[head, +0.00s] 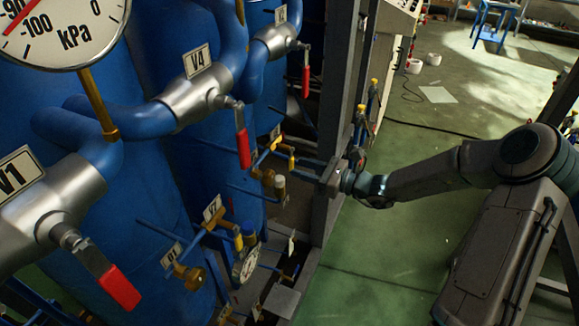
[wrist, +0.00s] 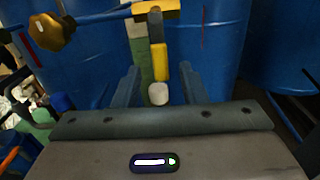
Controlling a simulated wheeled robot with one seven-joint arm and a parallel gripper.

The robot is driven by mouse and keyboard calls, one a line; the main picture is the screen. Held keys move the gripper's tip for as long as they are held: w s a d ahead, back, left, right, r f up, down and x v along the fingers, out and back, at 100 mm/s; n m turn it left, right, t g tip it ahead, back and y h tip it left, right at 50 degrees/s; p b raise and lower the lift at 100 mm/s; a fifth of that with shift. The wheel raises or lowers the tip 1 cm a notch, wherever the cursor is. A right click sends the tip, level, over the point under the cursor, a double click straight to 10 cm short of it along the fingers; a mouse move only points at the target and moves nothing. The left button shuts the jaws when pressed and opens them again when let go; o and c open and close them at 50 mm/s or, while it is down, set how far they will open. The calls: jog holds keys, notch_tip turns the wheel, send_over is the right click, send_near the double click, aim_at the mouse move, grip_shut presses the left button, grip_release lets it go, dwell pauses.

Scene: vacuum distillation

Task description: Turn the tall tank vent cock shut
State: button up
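The vent cock shows in the wrist view with a yellow body (wrist: 155,10) on a blue pipe. Its lever (wrist: 160,62) has a yellow sleeve and a pale round end, and it points toward my palm. My gripper (wrist: 160,78) is open, with one finger on each side of the lever and a visible gap on both sides. In the head view my gripper (head: 303,168) reaches in from the right beside the tanks. A small yellow lever (head: 291,160) shows near its fingertips. The fingers are small there, so contact cannot be told.
Blue tanks (head: 60,220) fill the left. Red-handled valves V1 (head: 110,280) and V4 (head: 242,140) stand in front of them. A brass knob (wrist: 50,30) lies left of the cock in the wrist view. A dark upright frame post (head: 335,90) stands close to my gripper. Green floor (head: 400,250) is open at right.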

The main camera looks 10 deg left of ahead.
jog(key=b+v, duration=0.1)
jog(key=v, duration=0.7)
jog(key=shift+a, duration=0.1)
jog(key=s+a+n+g+h, duration=0.1)
jog(key=s+n+g+h, duration=0.65)
jog(key=s+n, duration=0.5)
jog(key=s+d+r+n+t+h, duration=0.5)
jog(key=s+d+r+n+h, duration=0.3)
jog(key=s+d, duration=0.3)
jog(key=shift+s+d+r+n+h, duration=0.3)
jog(key=shift+s+d+n+h, duration=0.1)
jog(key=shift+s+n+h, duration=0.45)
